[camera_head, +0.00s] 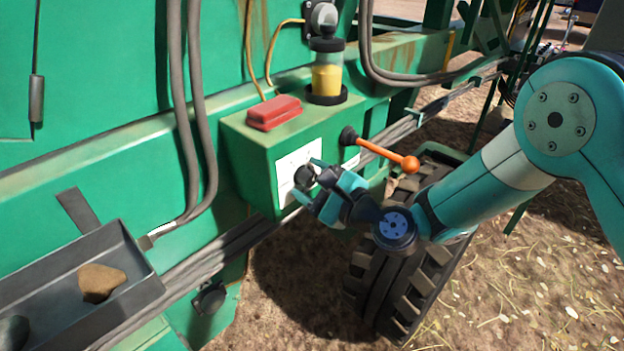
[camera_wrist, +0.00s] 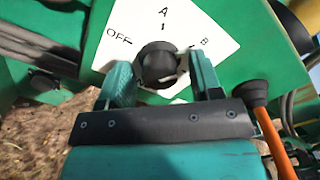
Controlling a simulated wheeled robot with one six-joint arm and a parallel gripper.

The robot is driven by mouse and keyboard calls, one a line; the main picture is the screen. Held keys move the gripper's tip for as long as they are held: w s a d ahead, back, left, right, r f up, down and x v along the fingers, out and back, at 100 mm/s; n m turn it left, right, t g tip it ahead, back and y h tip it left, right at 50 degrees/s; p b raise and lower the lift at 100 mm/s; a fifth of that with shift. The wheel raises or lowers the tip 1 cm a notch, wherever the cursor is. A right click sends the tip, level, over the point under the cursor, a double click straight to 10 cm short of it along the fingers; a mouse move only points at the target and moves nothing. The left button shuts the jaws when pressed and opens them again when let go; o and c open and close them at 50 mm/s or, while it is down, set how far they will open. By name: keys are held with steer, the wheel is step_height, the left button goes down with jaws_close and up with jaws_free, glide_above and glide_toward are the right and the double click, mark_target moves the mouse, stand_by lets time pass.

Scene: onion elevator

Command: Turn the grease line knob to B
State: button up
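The black grease line knob (camera_wrist: 157,63) sits on a white label plate (camera_wrist: 208,42) marked OFF at left, A at top and B at right. Which mark the knob points to is hard to tell. In the head view the knob (camera_head: 304,175) is on the front of a green box (camera_head: 254,166). My gripper (camera_wrist: 161,68) is open, with one teal finger on each side of the knob. The left finger looks very close to the knob and a small gap shows at the right; contact cannot be told. In the head view my gripper (camera_head: 322,188) is at the plate.
An orange-tipped lever (camera_head: 385,154) sticks out right of the plate, close to my gripper. A red block (camera_head: 274,112) and a jar of yellow grease (camera_head: 327,79) are on top of the box. A tyre (camera_head: 398,285) stands below. A grey tray (camera_head: 140,272) holds a stone at left.

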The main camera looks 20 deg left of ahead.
stand_by(0.3)
steer(key=b+v, duration=1.4)
steer(key=v, duration=0.3)
steer(key=shift+d+b, duration=0.2)
steer(key=shift+b, duration=0.15)
steer(key=shift+s+r, duration=0.1)
